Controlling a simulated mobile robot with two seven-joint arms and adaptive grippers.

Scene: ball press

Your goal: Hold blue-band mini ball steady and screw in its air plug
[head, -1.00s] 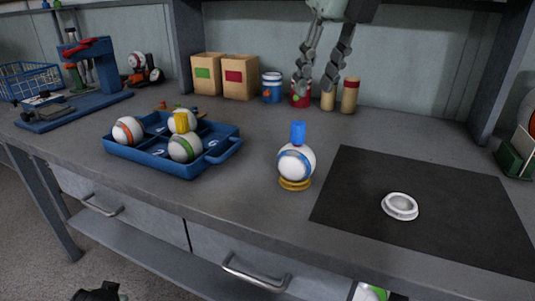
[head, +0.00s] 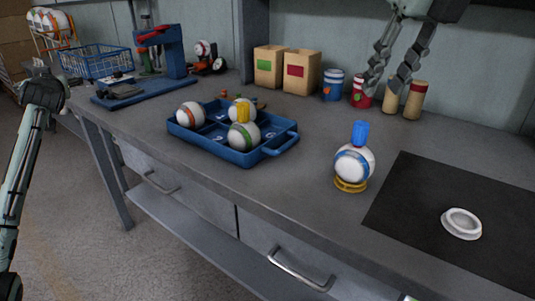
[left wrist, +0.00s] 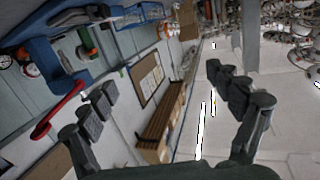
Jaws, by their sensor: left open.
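The blue-band mini ball (head: 355,170) is white with a blue stripe and sits on a yellow ring (head: 351,185) on the bench. A blue cylindrical piece, seemingly the air plug (head: 360,133), stands upright on top of it; how deep it sits I cannot tell. My right gripper (head: 386,84) hangs at the top of the head view with its fingers apart and nothing between them, away from the ball. My left arm shows at the left edge of the head view, far from the ball. In the left wrist view my left gripper (left wrist: 160,92) is open and empty.
A blue tray (head: 272,149) holds balls with orange and green bands and one by a yellow piece. A white ring dish (head: 462,223) lies on a dark mat (head: 410,200). A blue press (head: 165,60), boxes and jars stand behind. Clear bench surrounds the blue-band ball.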

